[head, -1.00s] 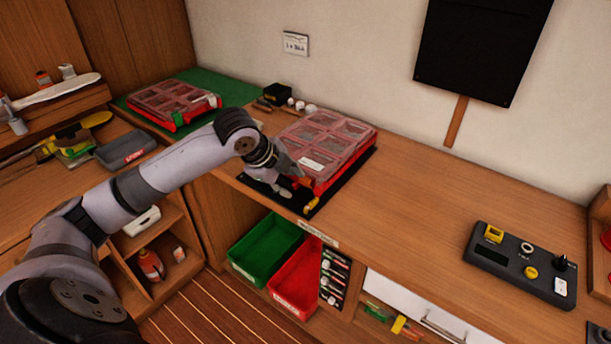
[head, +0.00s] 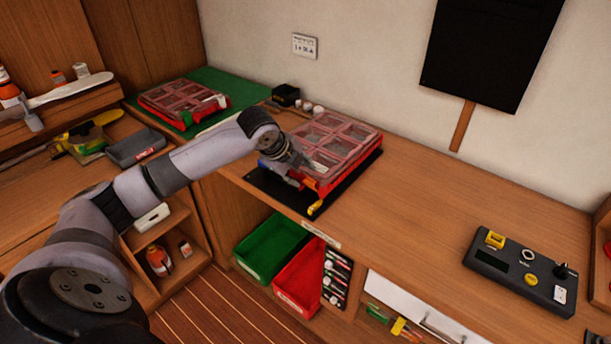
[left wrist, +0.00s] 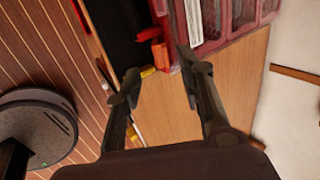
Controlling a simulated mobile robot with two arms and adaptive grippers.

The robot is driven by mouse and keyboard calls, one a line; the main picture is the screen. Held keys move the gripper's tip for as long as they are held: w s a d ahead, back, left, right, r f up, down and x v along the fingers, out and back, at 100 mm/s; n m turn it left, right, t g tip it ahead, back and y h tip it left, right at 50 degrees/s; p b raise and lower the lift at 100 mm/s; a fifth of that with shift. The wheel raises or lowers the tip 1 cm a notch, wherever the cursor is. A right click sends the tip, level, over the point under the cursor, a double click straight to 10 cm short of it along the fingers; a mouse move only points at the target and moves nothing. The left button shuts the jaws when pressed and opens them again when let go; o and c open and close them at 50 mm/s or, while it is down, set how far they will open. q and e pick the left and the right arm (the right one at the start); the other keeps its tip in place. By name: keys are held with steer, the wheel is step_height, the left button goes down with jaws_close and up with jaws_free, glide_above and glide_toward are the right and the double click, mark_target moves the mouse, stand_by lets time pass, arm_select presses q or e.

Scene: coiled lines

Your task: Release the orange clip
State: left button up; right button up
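A red case with a clear, divided lid (head: 338,143) lies on a black mat (head: 262,184) on the wooden bench. An orange clip (left wrist: 156,48) stands out from the case's front side in the left wrist view. A small yellow piece (head: 314,208) is near the case's front corner. My left gripper (head: 300,174) is at the case's front left edge. In the left wrist view its two fingers (left wrist: 157,82) are apart with nothing between them. The orange clip is ahead of that gap; I cannot tell if a fingertip touches it. My right gripper is not in view.
A second red case (head: 180,101) lies on a green mat at the back left. Green (head: 268,248) and red (head: 300,280) bins sit under the bench edge. A dark control box (head: 520,270) stands at right. The bench between case and box is clear.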

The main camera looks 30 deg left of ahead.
mark_target(308, 181)
arm_select(q)
steer(key=x, duration=0.5)
jaws_close()
stand_by(0.4)
